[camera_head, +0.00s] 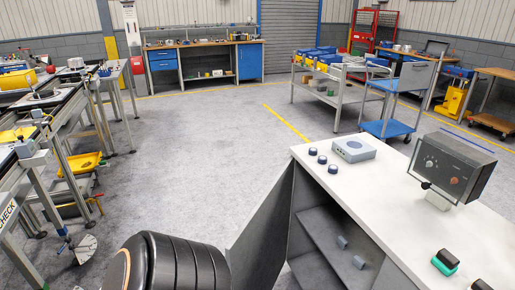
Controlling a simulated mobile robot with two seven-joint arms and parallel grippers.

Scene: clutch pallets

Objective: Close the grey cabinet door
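The grey cabinet (385,245) stands at the lower right under a pale worktop (400,215). Its grey door (263,232) hangs open, swung out to the left of the opening, and its lower part is cut off by the picture's edge. The shelf (318,232) inside is visible, with small grey cylindrical pieces (342,242) in the cabinet. No handle can be made out on the door. Neither of my grippers is in view.
A black ribbed rounded shape at the bottom edge, left of the door, may be part of my body. The worktop carries dark knobs (322,159), a grey box (353,149) and a control box (452,165). Open floor (200,165) lies beyond; workbenches (60,110) line the left.

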